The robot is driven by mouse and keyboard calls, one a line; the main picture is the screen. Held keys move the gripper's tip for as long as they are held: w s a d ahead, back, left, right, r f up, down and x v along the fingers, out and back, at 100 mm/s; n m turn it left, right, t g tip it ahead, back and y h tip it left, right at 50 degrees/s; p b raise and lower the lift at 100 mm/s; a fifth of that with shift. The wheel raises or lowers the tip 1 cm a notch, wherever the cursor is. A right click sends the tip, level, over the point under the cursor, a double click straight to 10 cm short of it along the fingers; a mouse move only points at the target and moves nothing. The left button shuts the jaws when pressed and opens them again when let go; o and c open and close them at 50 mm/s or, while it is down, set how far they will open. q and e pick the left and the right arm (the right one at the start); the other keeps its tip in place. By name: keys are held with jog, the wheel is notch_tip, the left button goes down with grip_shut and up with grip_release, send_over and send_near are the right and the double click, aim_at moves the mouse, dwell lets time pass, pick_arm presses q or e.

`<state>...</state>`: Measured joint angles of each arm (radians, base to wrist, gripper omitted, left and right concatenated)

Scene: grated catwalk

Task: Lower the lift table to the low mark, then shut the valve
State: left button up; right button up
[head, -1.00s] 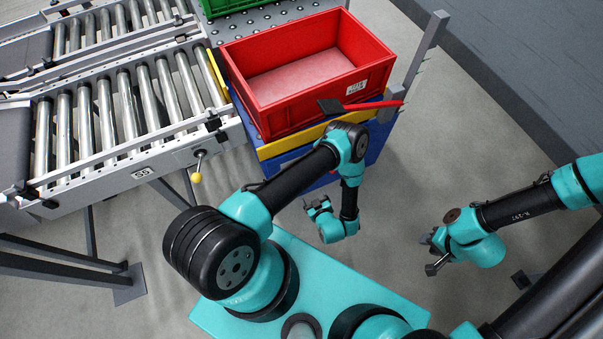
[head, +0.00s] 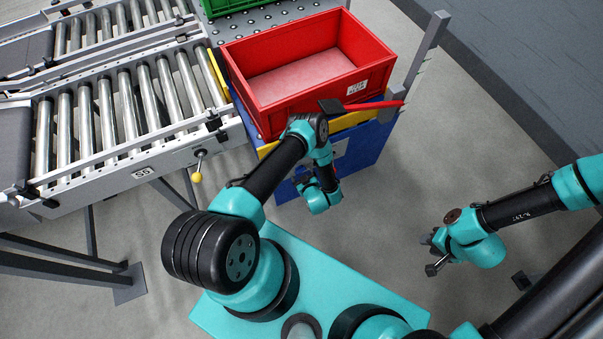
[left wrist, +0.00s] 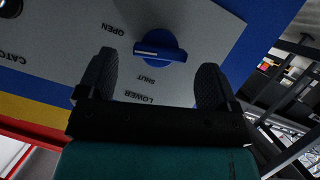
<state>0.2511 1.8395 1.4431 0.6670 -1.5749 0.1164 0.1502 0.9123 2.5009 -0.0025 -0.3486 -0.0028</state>
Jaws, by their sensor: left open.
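The lift table (head: 359,150) is blue with a yellow band, and a red crate (head: 262,108) sits on it. A red pointer (head: 378,104) reaches from its top edge towards a grey post (head: 425,52) with small marks. The valve (left wrist: 160,50) is a blue knob with a pale line, on a grey panel lettered OPEN, SHUT and LOWER. My left gripper (head: 304,182) is at the table's front; in the left wrist view its open fingers (left wrist: 156,62) straddle the view of the knob; contact cannot be told. My right gripper (head: 431,254) is open and empty, over the floor.
A roller conveyor (head: 120,105) stands at the left, with a yellow-knobbed lever (head: 197,173) on its side. A green crate (head: 228,6) is at the back. The floor (head: 400,200) between the table and my right gripper is clear.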

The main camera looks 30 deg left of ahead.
pick_arm(q)
jog(key=shift+x, duration=1.05)
jog(key=c, duration=0.9)
